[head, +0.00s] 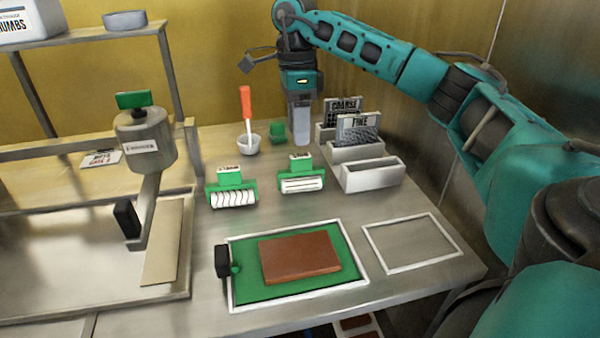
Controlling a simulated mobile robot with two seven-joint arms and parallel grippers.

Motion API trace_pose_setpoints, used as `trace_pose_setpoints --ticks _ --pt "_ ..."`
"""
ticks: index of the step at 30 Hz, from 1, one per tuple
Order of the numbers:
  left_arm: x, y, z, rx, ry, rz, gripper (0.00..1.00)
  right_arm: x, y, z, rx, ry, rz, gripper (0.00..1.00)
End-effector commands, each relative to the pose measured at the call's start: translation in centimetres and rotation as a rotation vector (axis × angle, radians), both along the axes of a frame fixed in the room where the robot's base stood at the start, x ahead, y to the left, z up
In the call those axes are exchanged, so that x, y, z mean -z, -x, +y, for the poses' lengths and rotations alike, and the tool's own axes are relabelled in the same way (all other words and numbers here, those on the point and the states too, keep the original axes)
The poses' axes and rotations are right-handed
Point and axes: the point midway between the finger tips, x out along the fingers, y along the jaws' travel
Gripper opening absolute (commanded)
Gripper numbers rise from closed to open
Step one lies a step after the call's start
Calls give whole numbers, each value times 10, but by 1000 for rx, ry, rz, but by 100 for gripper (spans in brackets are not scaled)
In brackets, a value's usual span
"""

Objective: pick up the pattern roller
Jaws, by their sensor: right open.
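Two green-handled rollers stand on the metal table. One roller (231,188) has a white drum with dark wavy bands. The other roller (301,175) has a white drum with straight lines. Each has a small label on top, too small to read; I cannot tell which one the task means. My right gripper (302,138) points down behind the straight-lined roller, beside a small green block (277,131). It is open and apart from both rollers, with nothing visible held in it. My left gripper is not in view.
Mesh plates labelled coarse (343,105) and fine (358,129) stand in white holders (371,175) right of my gripper. In front, a brown slab (299,257) lies on a green mat (262,289), beside an empty white frame (412,268).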

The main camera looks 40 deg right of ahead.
Motion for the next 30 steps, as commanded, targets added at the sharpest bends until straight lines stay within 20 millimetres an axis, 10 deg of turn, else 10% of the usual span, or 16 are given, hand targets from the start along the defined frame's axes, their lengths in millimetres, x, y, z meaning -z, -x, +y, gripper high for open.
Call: trace_pose_setpoints --ticks 24,30 --pt "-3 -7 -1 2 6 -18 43 63 12 5 -1 -2 -1 53" --pt "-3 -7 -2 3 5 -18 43 63 11 5 -1 -2 -1 36"
